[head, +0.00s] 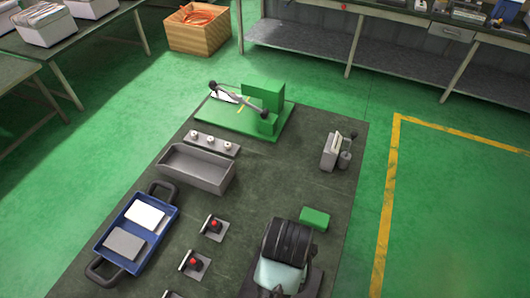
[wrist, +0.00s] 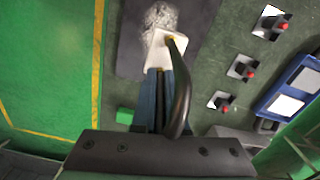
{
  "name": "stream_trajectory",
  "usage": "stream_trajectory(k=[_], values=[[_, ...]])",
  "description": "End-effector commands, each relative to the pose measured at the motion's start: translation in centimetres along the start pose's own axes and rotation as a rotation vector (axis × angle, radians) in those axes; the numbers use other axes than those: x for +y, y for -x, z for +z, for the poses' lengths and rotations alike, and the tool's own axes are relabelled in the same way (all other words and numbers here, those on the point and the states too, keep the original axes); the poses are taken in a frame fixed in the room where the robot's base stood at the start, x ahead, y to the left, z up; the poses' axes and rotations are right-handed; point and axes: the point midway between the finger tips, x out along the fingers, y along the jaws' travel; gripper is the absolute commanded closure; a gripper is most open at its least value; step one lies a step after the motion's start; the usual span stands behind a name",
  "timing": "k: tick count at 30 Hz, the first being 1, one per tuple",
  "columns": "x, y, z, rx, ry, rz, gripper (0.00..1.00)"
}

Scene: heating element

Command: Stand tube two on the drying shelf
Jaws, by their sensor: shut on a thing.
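In the wrist view my gripper (wrist: 160,72) is shut, with its blue-grey fingers close together. A dark, curved tube (wrist: 181,95) with a yellowish tip runs along the fingers, apparently held by them. A white block (wrist: 163,50) shows at the fingertips, over or close to a dark grey pad (wrist: 132,45). Where the fingers meet the tube is partly hidden. I see no number on the tube. I cannot tell for sure which fixture is the drying shelf. A small grey rack (head: 210,143) with three white round pieces stands behind a grey open bin (head: 196,170).
A green press (head: 262,100) with a lever stands at the table's far end. A blue tray (head: 128,222) holds a white and a grey slab. Red-button fixtures (head: 214,224) sit mid-table. A green block (head: 314,218) and a grey device (head: 336,152) are right.

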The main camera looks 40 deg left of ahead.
Motion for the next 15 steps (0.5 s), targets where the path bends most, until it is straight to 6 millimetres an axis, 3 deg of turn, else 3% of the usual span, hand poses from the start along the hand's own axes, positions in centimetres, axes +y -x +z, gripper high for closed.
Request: stream_trajectory(k=[1, 8, 15], values=[[0.1, -1.6, 0.0, 0.000, -0.002, 0.001, 1.00], [0.1, -3.3, 0.0, -0.001, -0.002, 0.000, 1.00], [0.1, -7.2, 0.1, -0.005, -0.003, 0.000, 1.00]])
